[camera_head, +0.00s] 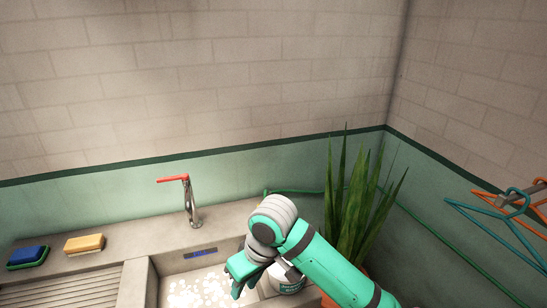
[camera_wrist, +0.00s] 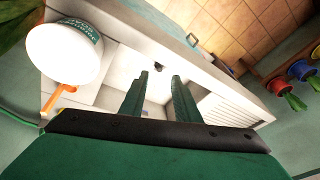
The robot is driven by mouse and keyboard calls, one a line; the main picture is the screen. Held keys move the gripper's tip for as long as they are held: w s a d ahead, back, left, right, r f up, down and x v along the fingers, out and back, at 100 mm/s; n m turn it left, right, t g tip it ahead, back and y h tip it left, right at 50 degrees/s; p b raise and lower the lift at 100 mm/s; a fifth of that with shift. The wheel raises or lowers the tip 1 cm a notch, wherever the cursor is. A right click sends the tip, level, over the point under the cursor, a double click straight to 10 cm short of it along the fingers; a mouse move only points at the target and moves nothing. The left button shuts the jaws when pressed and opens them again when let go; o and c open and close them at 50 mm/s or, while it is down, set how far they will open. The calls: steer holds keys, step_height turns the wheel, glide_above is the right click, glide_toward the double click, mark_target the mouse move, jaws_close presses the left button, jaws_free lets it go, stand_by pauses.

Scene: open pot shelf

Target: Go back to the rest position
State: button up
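My gripper (camera_head: 242,284) hangs over the sink at the end of my green arm in the head view. In the wrist view its two dark green fingers (camera_wrist: 160,80) stand apart with nothing between them. A white container with a green label (camera_head: 287,279) is close to the right of my gripper, partly hidden by my arm. It also shows in the wrist view (camera_wrist: 64,53), apart from the fingers.
The sink (camera_head: 153,283) holds white foam below a tap (camera_head: 190,203). A blue sponge (camera_head: 28,254) and a yellow sponge (camera_head: 84,243) lie at the left. A tall plant (camera_head: 345,210) stands right behind my arm. Hangers (camera_head: 505,225) hang at the right. Small pots (camera_wrist: 274,86) show in the wrist view.

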steer(key=w+a+r+m+t+y, duration=0.15)
steer(key=a+t+y, duration=0.3)
steer(key=a, duration=0.45)
steer(key=w+a+r+m+t+y, duration=0.1)
steer(key=w+a+m+t+y, duration=0.15)
steer(key=a+y, duration=0.45)
steer(key=s+d+f+m+t+h, duration=0.4)
steer(key=s+d+f+m+h, duration=0.15)
steer(key=s+f, duration=0.3)
steer(key=s+d+f+m+t+h, duration=0.45)
steer(key=s+d+f+h, duration=0.2)
steer(key=f, duration=0.25)
steer(key=s+d+n+h, duration=0.1)
steer(key=s+d+n, duration=0.1)
steer(key=s, duration=0.5)
steer(key=s+d+n+g, duration=0.1)
steer(key=s+d, duration=0.4)
steer(key=s, duration=0.2)
steer(key=s+d+n+h, duration=0.1)
steer(key=s+d+n, duration=0.1)
steer(key=s+d, duration=0.2)
steer(key=s, duration=0.3)
steer(key=shift+s+f+n+h, duration=0.15)
steer(key=shift+s+n+h, duration=0.15)
steer(key=shift+s+h, duration=0.1)
